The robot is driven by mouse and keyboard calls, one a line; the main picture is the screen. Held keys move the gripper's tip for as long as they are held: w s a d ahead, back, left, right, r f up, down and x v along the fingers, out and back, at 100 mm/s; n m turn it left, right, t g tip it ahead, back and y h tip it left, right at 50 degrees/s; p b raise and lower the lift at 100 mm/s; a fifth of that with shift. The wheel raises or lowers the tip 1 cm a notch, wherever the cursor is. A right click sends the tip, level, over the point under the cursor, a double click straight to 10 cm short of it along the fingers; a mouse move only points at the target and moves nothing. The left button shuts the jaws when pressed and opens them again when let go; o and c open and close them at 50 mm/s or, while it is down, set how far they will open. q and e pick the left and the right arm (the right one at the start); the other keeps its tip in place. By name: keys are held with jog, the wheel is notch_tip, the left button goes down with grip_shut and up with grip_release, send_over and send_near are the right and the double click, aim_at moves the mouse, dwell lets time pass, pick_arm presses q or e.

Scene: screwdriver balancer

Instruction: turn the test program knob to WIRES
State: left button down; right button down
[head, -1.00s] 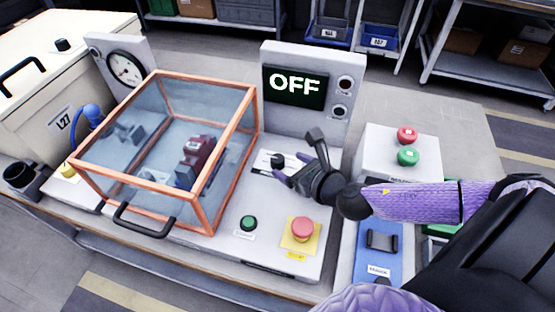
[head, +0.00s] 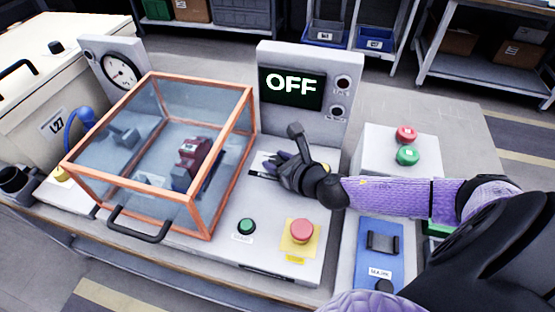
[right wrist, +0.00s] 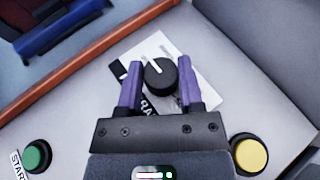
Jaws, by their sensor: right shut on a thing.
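The black test program knob (right wrist: 160,76) shows in the right wrist view, with a white pointer line towards its upper left. It sits on a white label card (right wrist: 205,88) whose print is partly hidden and too unclear to read as positions. My right gripper (right wrist: 159,82) is shut on the knob, one purple finger on each side. In the head view my right gripper (head: 277,165) is down at the panel right of the glazed box, and it mostly hides the knob. The display (head: 292,86) reads OFF. My left gripper is not in view.
The orange-framed clear box (head: 215,200) stands close left of the gripper. A green button (head: 246,227) and a red mushroom button (head: 302,231) are in front. A yellow button (right wrist: 250,156) shows in the right wrist view. The display housing (head: 345,60) rises behind.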

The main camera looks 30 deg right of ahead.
jog(key=shift+a+r+m+h+p, duration=0.1)
jog(key=shift+r+m+h+p, duration=0.1)
jog(key=shift+m+h+p, duration=0.5)
jog(key=m+h+p, duration=0.3)
jog(key=p, duration=0.1)
jog(key=shift+a+g+h, duration=0.15)
jog(key=shift+g+h, duration=0.15)
jog(key=shift+g, duration=0.1)
jog(key=shift+m+h, duration=0.4)
jog(key=shift+h, duration=0.1)
jog(key=shift+a+f+m+g+h+p, duration=0.1)
jog(key=shift+m+g+h+p, duration=0.5)
jog(key=shift+m+h, duration=0.3)
jog(key=shift+w+m+g+h, duration=0.1)
jog(key=shift+m+g+h, duration=0.3)
jog(key=shift+m+h, duration=0.4)
jog(key=shift+f+m+g+h, duration=0.1)
jog(key=shift+m+g+h, duration=1.1)
jog(key=shift+m+h, duration=0.25)
jog(key=shift+m, duration=0.25)
